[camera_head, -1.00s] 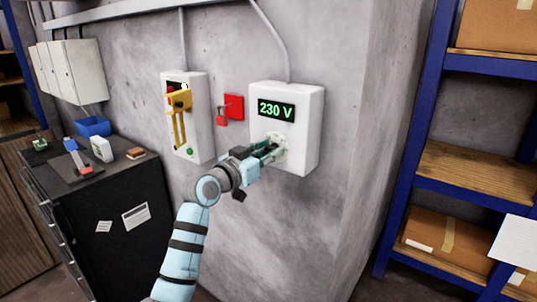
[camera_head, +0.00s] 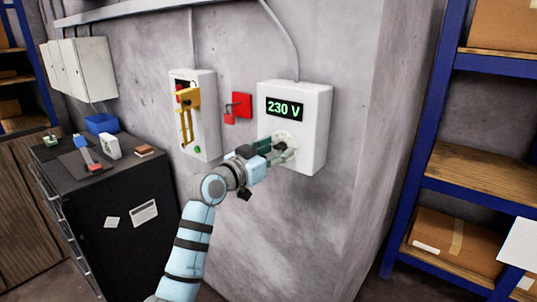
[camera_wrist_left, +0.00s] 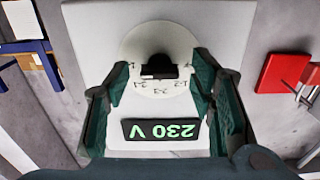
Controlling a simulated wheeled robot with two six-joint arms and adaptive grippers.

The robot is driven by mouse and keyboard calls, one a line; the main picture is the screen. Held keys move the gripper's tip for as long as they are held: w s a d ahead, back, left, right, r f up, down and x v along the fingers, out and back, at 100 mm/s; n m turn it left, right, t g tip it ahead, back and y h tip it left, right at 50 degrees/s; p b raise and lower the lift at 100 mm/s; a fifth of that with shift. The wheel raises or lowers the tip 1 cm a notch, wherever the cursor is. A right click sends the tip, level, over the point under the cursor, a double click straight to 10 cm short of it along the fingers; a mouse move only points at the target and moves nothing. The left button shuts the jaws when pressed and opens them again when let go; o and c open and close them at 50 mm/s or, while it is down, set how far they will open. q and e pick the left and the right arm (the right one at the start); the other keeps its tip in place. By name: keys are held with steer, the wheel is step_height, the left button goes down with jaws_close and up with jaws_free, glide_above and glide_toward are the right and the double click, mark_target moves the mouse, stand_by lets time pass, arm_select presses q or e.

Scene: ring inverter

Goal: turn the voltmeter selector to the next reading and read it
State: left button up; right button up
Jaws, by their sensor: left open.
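The voltmeter is a white wall box (camera_head: 312,135) with a green display (camera_head: 285,109) reading 230 V. Its selector is a dark knob (camera_wrist_left: 157,68) on a round pale dial (camera_wrist_left: 160,45) with small markings, below the display in the head view. The wrist view shows the box upside down. My left gripper (camera_head: 281,150) is open in front of the dial. In the left wrist view its fingers (camera_wrist_left: 160,88) stand on either side of the dial, apart from the knob. The dial's markings are too small to read. My right gripper is not in view.
A switch box (camera_head: 205,125) with a yellow handle and a red plate (camera_head: 243,103) with a padlock (camera_head: 229,115) are on the wall to the left. A black cabinet (camera_head: 110,215) stands at left and blue shelving (camera_head: 418,130) at right.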

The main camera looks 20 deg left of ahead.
arm_select(q)
steer(key=v, duration=1.1)
steer(key=shift+s, duration=0.3)
